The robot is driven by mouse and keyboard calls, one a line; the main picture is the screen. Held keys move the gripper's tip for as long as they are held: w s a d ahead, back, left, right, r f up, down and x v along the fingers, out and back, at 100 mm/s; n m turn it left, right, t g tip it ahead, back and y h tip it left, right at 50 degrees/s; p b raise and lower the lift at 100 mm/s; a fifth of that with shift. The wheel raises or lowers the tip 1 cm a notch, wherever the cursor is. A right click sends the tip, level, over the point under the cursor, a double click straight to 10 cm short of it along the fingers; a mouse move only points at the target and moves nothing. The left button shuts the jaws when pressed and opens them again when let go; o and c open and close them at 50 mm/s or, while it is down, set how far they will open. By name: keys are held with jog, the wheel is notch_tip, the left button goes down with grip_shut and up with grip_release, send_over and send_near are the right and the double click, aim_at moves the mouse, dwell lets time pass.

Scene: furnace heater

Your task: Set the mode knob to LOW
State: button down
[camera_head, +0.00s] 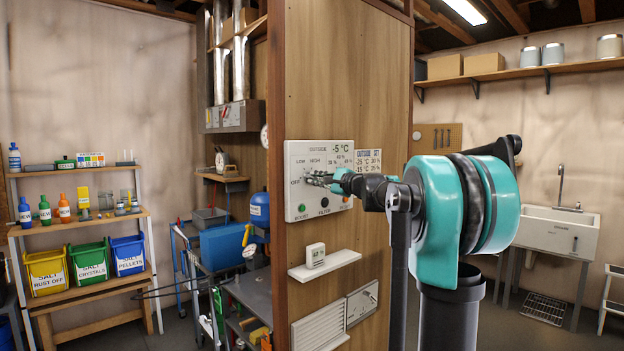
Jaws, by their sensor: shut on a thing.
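The white control panel (293,150) is mounted on the wooden wall, with a display reading OUTSIDE -5 °C. Its left dial carries the labels OFF, LOW and HIGH. My gripper (312,179) reaches in from the right, level with this dial, and its fingers are shut on the mode knob. The fingers cover the knob, so I cannot tell which label its pointer faces. The gripper and wrist also cover much of the right dial, which has percent marks above it. A green button (301,207) and a dark button (325,203) sit below.
A chart headed OUTSIDE and SET (368,161) is right of the panel. A small white shelf (325,265) with a small white device (315,254) juts out below. A vent grille (320,327) is lower down. A cluttered cart (250,292) stands left of the wall.

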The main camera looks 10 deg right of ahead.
jog(key=m, duration=0.4)
jog(key=shift+m, duration=0.3)
jog(key=shift+m, duration=1.2)
jog(key=c, duration=2)
grip_release()
jog(key=o, duration=0.6)
jog(key=shift+c, duration=0.2)
jog(key=v, duration=0.7)
